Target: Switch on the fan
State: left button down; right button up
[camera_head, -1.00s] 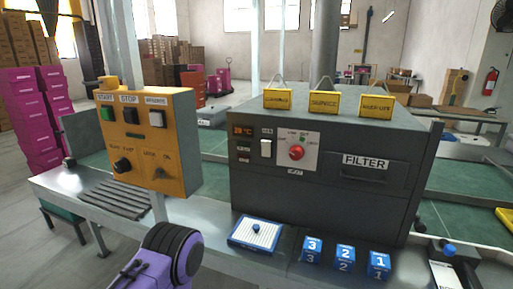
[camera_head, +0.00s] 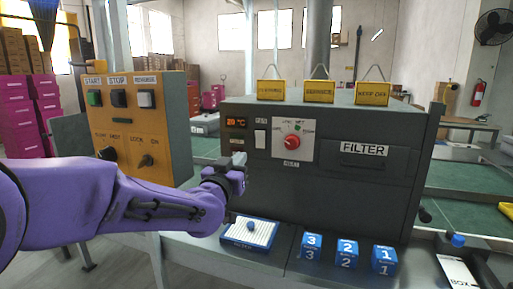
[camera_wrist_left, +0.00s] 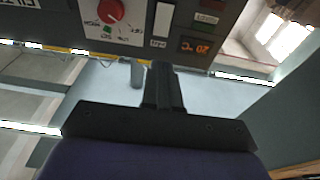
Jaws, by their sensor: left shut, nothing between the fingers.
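A dark grey oven-like box (camera_head: 312,185) stands on the bench. A white rocker switch (camera_head: 260,139) is on its front, with a small label too small to read surely. The rocker also shows in the left wrist view (camera_wrist_left: 163,20), upside down, beyond the fingertips. My left gripper (camera_head: 239,160) is shut and empty, in front of the box, a little below and left of the rocker in the head view. In the left wrist view its fingers (camera_wrist_left: 162,70) show apart from the rocker. My right gripper is out of view.
A red dial (camera_head: 292,142) is right of the rocker; a temperature display (camera_head: 236,122) is left. An orange control box (camera_head: 165,125) stands left. A white pad (camera_head: 249,233) and numbered blue blocks (camera_head: 347,253) lie in front. A wall fan (camera_head: 494,27) hangs at upper right.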

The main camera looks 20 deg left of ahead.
aim_at(259, 133)
pick_arm(q)
jog(key=shift+w, duration=0.1)
jog(key=w+p, duration=0.1)
jog(key=w, duration=0.3)
jog(key=w+r+p, duration=0.1)
jog(key=w, duration=0.4)
jog(key=w+r+p, duration=0.1)
jog(key=w, duration=0.3)
jog(key=shift+w+d, duration=0.2)
jog(key=shift+w, duration=0.2)
jog(key=shift+r, duration=0.15)
